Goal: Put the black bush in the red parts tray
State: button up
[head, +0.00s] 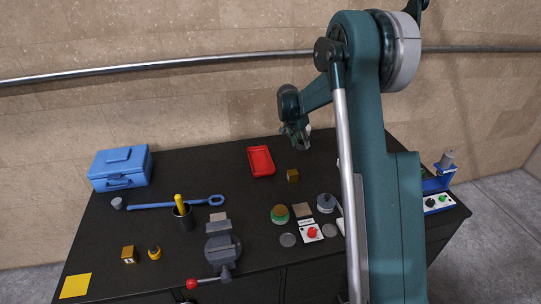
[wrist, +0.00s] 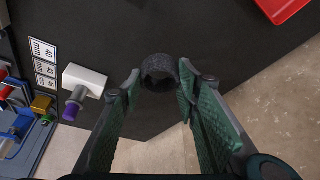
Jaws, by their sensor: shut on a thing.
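The black bush (wrist: 158,72) is a short dark ring, seen in the wrist view between the fingertips of my gripper (wrist: 160,82). The gripper is shut on it. In the head view my gripper (head: 301,143) is near the back of the table, to the right of the red parts tray; I cannot make out the bush there. The red parts tray (head: 261,161) is a shallow red tray, and no part shows in it. A corner of it (wrist: 285,6) shows at the top right of the wrist view.
A blue toolbox (head: 121,168) and a blue wrench (head: 175,203) lie to the left. A vise (head: 223,249) stands at the front. In the wrist view a white block (wrist: 84,79) lies left of my gripper.

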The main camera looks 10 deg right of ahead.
jog(key=n, duration=0.1)
send_over(262, 161)
jog(key=s+a, duration=0.1)
jog(key=shift+s+a+r+t, duration=0.1)
jog(key=shift+a+r+t, duration=0.1)
jog(key=shift+r+t, duration=0.1)
jog(key=shift+f, duration=3.15)
jog(key=shift+f, duration=1.85)
jog(key=shift+f, duration=0.15)
